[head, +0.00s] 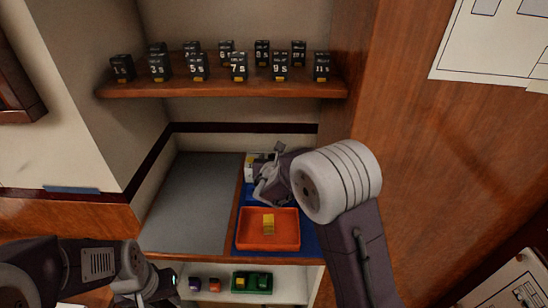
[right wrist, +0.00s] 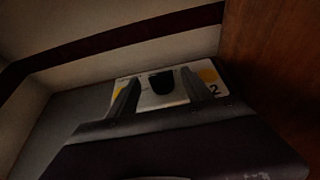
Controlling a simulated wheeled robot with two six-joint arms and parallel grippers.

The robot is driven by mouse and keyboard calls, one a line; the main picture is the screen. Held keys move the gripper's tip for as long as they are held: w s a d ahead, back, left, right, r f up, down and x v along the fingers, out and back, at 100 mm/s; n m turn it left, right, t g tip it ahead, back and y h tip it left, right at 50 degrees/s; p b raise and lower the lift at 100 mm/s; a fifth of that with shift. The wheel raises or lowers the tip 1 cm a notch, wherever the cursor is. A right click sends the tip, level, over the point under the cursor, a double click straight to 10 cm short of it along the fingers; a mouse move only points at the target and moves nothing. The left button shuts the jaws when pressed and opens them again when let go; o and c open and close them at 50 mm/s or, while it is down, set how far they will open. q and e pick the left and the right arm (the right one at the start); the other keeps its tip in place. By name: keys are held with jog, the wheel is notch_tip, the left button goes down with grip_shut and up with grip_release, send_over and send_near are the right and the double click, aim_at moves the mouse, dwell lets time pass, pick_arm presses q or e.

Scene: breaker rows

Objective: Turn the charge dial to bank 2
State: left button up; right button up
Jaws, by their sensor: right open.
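The charge dial is a white panel (right wrist: 148,99) with a dark knob (right wrist: 162,83) in the middle. In the right wrist view a yellow mark shows on each side, and a "2" stands beside the right one. In the head view the panel (head: 252,166) is partly hidden behind my right gripper (head: 262,184). My right gripper is open, and in the right wrist view its fingers (right wrist: 160,78) appear on either side of the knob, apart from it. Which way the knob points is too dark to tell. My left gripper (head: 148,291) is low at the left, its fingers unclear.
An orange tray (head: 246,243) with a yellow block (head: 268,224) sits on a blue mat (head: 309,238) in front of the dial. A grey surface (head: 190,205) to the left is bare. A wooden shelf (head: 215,89) above holds several black numbered breakers. A wooden wall (head: 420,150) stands close on the right.

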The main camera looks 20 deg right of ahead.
jog(key=shift+w+d+f, duration=0.2)
jog(key=shift+w+f, duration=0.05)
jog(key=shift+w, duration=0.3)
grip_shut()
jog(key=shift+a+r+m+h+p, duration=0.2)
jog(key=shift+m+h+p, duration=0.1)
jog(key=shift+p, duration=0.25)
jog(key=m+g+h+p, duration=0.1)
jog(key=p, duration=0.1)
jog(key=m+g+h+p, duration=0.1)
jog(key=m+h, duration=0.1)
jog(key=m+g+h+p, duration=0.1)
jog(key=p, duration=0.1)
jog(key=shift+w+a+m+h+p, duration=0.2)
jog(key=shift+a+m+h+p, duration=0.1)
jog(key=shift+a, duration=0.05)
jog(key=shift+w+a+f+m+g+h+p, duration=0.15)
jog(key=shift+m+g+h+p, duration=0.35)
jog(key=shift+m+g+h, duration=0.5)
jog(key=shift+w+m+g+h, duration=0.15)
jog(key=shift+m+g+h, duration=0.25)
jog(key=shift+m+g, duration=0.45)
jog(key=shift+m, duration=0.25)
grip_release()
